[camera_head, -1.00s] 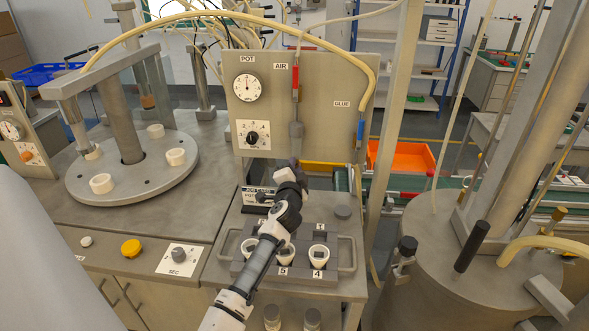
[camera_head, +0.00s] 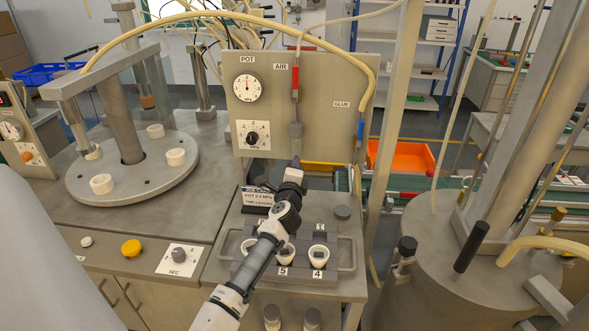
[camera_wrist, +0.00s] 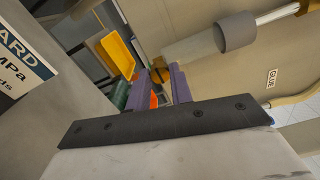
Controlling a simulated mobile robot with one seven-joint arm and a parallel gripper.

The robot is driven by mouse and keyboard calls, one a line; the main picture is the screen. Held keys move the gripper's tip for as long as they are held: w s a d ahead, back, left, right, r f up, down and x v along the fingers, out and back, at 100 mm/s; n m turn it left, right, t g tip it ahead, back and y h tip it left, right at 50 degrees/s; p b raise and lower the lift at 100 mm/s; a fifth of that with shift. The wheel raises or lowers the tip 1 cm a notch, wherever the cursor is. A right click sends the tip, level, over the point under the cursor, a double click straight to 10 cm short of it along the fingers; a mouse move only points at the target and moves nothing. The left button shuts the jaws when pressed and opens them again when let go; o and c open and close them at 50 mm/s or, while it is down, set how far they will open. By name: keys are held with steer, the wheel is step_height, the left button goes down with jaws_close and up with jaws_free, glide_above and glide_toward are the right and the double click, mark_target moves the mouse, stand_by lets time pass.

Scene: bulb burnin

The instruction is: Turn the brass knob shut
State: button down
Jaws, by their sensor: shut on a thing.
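My arm reaches up over the bench, and my gripper (camera_head: 295,163) is just below the grey nozzle (camera_head: 296,130) on the AIR line. In the wrist view, my gripper's two purple fingers (camera_wrist: 162,88) stand close together; a small orange patch shows between them, and I cannot make out what they grip. The nozzle (camera_wrist: 236,31) is beyond the fingers there. No brass knob shows clearly at my gripper.
The panel (camera_head: 330,90) with a POT gauge and a dial is behind my gripper. A sign (camera_head: 258,196) stands left of it. Below are a rack (camera_head: 303,275) with white cups and a side handle. An orange bin (camera_head: 410,156) is behind, right.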

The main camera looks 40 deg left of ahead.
stand_by(0.5)
steer(key=c, duration=1.3)
jaws_free()
steer(key=shift+o, duration=0.2)
steer(key=b+v, duration=0.4)
steer(key=v, duration=0.9)
steer(key=shift+s+d+b, duration=0.25)
steer(key=shift+s+b, duration=0.05)
